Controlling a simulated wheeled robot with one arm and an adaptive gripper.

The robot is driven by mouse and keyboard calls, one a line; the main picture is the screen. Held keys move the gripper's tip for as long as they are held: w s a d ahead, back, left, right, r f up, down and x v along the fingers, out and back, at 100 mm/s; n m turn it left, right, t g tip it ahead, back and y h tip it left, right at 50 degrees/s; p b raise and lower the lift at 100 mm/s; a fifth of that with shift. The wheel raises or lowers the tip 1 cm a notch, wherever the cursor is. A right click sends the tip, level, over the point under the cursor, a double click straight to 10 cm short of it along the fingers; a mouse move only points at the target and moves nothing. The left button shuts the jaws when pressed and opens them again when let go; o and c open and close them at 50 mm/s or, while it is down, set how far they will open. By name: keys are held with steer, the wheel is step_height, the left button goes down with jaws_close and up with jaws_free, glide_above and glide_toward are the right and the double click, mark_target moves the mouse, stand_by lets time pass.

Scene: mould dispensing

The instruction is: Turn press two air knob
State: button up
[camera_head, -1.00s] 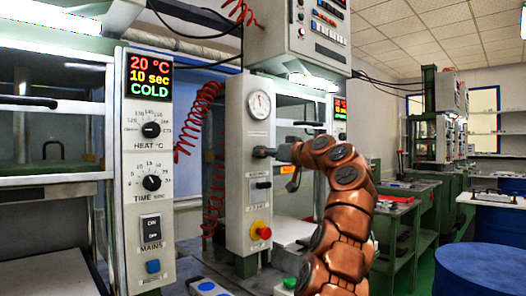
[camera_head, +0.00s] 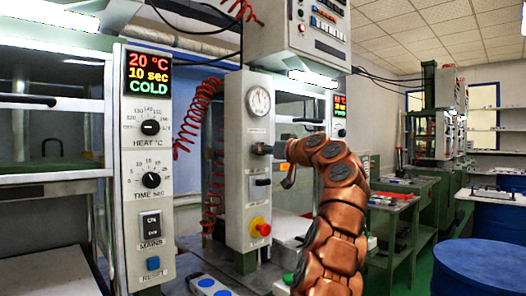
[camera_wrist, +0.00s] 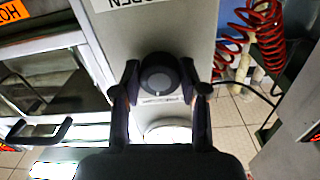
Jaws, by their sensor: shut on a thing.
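The press two air knob (camera_wrist: 160,74) is a round dark knob with a grey face and a light mark at its lower edge. It sits between the two fingers of my gripper (camera_wrist: 160,80) in the wrist view, and the gripper is shut on it. In the head view my gripper (camera_head: 264,149) reaches from the right to the front of the light grey press column (camera_head: 235,120), just below the round pressure gauge (camera_head: 258,102). The knob is mostly hidden there by the fingers.
Below my gripper on the column are a small black control (camera_head: 262,182) and a red emergency button (camera_head: 263,229). A control panel (camera_head: 150,200) with heat and time dials stands at left. A coiled red hose (camera_head: 195,115) hangs between them.

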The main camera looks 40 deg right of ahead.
steer(key=shift+a, duration=0.4)
steer(key=shift+c, duration=0.4)
steer(key=shift+d, duration=0.3)
steer(key=shift+a+r+m+p, duration=0.1)
steer(key=shift+r+m+p, duration=0.2)
steer(key=shift+m+p, duration=0.15)
steer(key=m+p, duration=0.6)
steer(key=shift+r+m, duration=0.15)
steer(key=shift+m, duration=0.2)
steer(key=shift+m+p, duration=0.6)
steer(key=shift+f, duration=0.2)
